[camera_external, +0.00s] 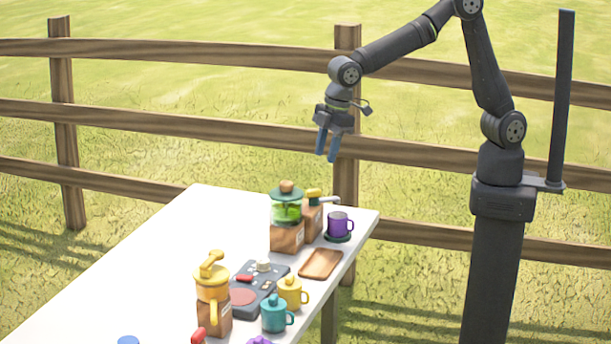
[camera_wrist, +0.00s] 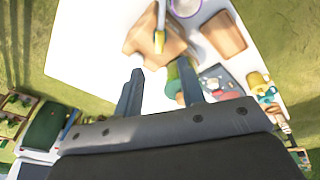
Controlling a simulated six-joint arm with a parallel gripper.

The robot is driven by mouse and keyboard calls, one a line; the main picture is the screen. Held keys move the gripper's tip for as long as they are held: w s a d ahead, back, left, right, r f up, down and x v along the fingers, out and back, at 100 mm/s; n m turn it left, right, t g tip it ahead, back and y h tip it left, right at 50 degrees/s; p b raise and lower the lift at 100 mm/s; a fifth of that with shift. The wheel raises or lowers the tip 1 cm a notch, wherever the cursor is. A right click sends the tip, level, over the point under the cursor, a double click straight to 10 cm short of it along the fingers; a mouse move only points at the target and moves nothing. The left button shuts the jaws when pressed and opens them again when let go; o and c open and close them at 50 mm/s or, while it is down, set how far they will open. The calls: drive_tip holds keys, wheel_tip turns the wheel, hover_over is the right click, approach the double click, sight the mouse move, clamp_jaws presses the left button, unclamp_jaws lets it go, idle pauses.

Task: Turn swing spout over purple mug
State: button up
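The purple mug (camera_external: 336,222) stands upright on a dark round coaster near the table's far right corner. It also shows, cut off, at the top of the wrist view (camera_wrist: 185,7). The swing spout (camera_external: 329,200) is a grey bar with a yellow handle (camera_external: 313,194) on a wooden body, partly hidden behind the green-lidded jar. In the wrist view the spout (camera_wrist: 161,15) points up, left of the mug and apart from it. My gripper (camera_external: 326,156) is open and empty, high above the spout and mug; its two fingers are spread in the wrist view (camera_wrist: 160,68).
The green-lidded glass jar (camera_external: 287,209) on a wooden base stands beside the spout. A wooden tray (camera_external: 321,263) lies in front of the mug. A dark panel, a yellow-topped dispenser (camera_external: 212,280), yellow and teal mugs stand nearer. The table's left side is clear.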

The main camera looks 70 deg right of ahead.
sight(314, 189)
drive_tip(key=s+d+r+m+t+y, duration=0.1)
drive_tip(key=s+d+r+m, duration=0.1)
drive_tip(key=s+r+m, duration=0.3)
drive_tip(key=shift+n, duration=0.3)
drive_tip(key=w+x, duration=0.1)
drive_tip(key=x, duration=1)
drive_tip(key=w+r+x, duration=0.1)
drive_tip(key=x, duration=0.4)
drive_tip(key=shift+w+a+f, duration=0.2)
drive_tip(key=shift+w+f, duration=0.2)
drive_tip(key=shift+w, duration=0.05)
